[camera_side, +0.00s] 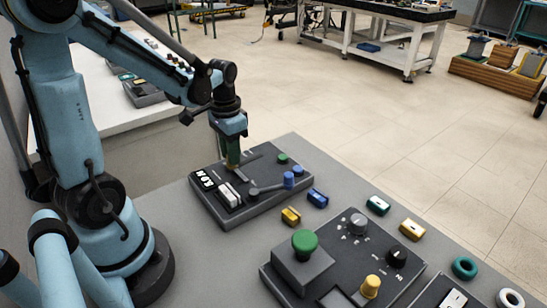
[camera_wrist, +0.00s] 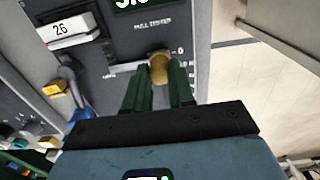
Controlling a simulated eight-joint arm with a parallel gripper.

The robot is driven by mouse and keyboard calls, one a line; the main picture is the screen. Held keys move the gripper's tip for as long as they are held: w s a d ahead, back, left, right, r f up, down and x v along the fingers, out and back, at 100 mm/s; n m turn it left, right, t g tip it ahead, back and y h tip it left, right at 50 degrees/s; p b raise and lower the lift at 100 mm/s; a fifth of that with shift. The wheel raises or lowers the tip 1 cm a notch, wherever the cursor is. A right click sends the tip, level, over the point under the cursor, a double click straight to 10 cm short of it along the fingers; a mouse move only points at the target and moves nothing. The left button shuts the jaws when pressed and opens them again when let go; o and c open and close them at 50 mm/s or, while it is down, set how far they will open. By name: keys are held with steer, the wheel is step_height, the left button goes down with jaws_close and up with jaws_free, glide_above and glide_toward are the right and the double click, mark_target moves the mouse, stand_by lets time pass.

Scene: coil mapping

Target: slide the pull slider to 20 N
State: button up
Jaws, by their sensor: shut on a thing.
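The pull tester (camera_side: 262,203) is a dark box on the grey bench. Its slider has a yellow-brown knob (camera_wrist: 159,66), which sits by the "0" mark in the wrist view. My gripper (camera_side: 233,163) points down over the box, with its green fingers (camera_wrist: 159,80) closed on either side of the knob. The fingers and knob hide part of the slider's track. A display (camera_wrist: 138,4) is cut off at the top of the wrist view, so its reading cannot be made out in full.
A white counter reading 26 (camera_wrist: 68,28) and a blue-knobbed lever (camera_side: 288,180) are on the tester. Yellow (camera_side: 291,215) and blue (camera_side: 317,198) pieces lie beside it. A second panel with a green mushroom button (camera_side: 305,241) stands in front.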

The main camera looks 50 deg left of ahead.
mark_target(244, 163)
steer(key=shift+w, duration=1.75)
stand_by(0.4)
steer(key=o, duration=0.8)
steer(key=shift+r, duration=0.15)
step_height(244, 163, up, 7)
stand_by(0.4)
